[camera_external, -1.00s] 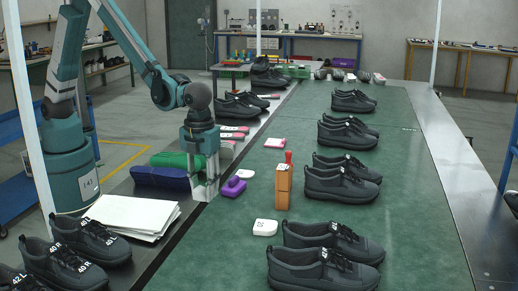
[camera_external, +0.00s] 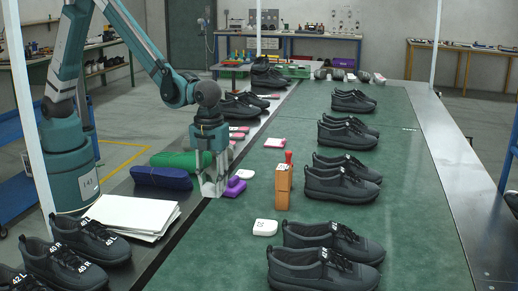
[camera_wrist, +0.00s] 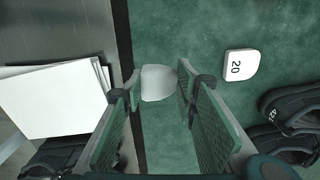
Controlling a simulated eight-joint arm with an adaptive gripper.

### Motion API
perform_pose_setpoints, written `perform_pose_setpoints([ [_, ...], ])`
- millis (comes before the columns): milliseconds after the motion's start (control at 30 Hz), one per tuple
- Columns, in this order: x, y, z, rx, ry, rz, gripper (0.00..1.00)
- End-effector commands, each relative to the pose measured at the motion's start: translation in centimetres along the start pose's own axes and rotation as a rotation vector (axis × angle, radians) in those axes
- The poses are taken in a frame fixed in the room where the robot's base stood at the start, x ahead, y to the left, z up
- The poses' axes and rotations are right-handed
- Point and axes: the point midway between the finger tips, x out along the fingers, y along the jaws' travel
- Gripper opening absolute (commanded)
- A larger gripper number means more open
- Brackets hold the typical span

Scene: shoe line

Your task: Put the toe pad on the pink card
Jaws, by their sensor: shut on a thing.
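My gripper (camera_external: 212,188) is over the left edge of the green mat, fingers pointing down. In the wrist view my gripper (camera_wrist: 158,88) is shut on a plain pale pad (camera_wrist: 158,83), which seems to be the toe pad. In the external view the fingers largely hide this pad. The pink card is not seen in the wrist view.
A white block marked 20 (camera_external: 265,227), an orange block tower (camera_external: 283,187) and purple pieces (camera_external: 234,187) stand near my gripper. Black shoes (camera_external: 342,185) line the mat's right side. A white paper stack (camera_external: 130,215) lies at left. Mat around the card is mostly clear.

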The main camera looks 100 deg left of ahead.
Motion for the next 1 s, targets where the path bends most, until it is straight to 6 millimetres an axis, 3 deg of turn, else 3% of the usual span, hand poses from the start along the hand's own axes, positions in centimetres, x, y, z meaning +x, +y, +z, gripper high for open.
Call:
perform_pose_setpoints([
  [500,-0.6,-5.5,13.4,-0.333,0.0,0.0,0.23],
  [1000,-0.9,-8.4,28.5,-0.677,0.0,0.0,0.23],
])
